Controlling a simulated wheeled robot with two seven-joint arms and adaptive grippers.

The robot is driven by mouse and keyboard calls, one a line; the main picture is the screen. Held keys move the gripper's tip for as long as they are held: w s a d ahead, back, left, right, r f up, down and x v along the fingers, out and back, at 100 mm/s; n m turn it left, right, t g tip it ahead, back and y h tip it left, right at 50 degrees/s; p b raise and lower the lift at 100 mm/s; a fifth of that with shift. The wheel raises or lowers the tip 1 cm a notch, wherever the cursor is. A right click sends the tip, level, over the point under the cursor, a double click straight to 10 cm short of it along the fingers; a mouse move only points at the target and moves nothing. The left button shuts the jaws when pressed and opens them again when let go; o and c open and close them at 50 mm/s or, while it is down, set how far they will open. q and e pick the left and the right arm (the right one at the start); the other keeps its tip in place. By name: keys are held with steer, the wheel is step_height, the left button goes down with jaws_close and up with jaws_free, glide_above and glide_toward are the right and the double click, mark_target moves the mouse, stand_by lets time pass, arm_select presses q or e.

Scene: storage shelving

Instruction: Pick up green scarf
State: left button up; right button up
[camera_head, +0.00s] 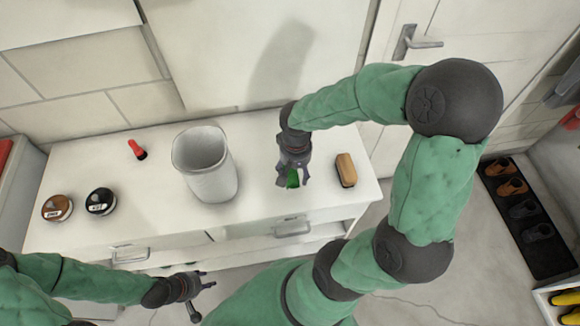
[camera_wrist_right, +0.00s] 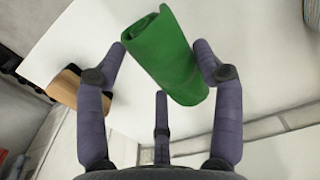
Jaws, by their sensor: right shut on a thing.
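The green scarf (camera_wrist_right: 168,55) is a rolled bundle, seen large in the right wrist view between the fingers of my right gripper (camera_wrist_right: 160,65). In the head view only a small part of the scarf (camera_head: 293,179) shows under my right gripper (camera_head: 292,172), at the white cabinet top. My right gripper is shut on the scarf. I cannot tell whether the scarf still touches the surface. My left gripper (camera_head: 200,290) is empty at the lower left, in front of the cabinet, with its fingers apart.
The white cabinet top (camera_head: 255,135) holds a white bin (camera_head: 207,165), a brush (camera_head: 346,170), two round tins (camera_head: 57,207) (camera_head: 101,201) and a red-and-black item (camera_head: 137,149). The brush stands close beside my right gripper. A shoe mat (camera_head: 545,250) lies at right.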

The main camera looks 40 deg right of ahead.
steer(key=s+r+p, duration=0.1)
steer(key=s+r, duration=0.2)
steer(key=s, duration=0.2)
steer(key=s+a+r+p, duration=0.1)
steer(key=s+r+p, duration=0.1)
steer(key=s, duration=0.4)
steer(key=shift+r, duration=0.7)
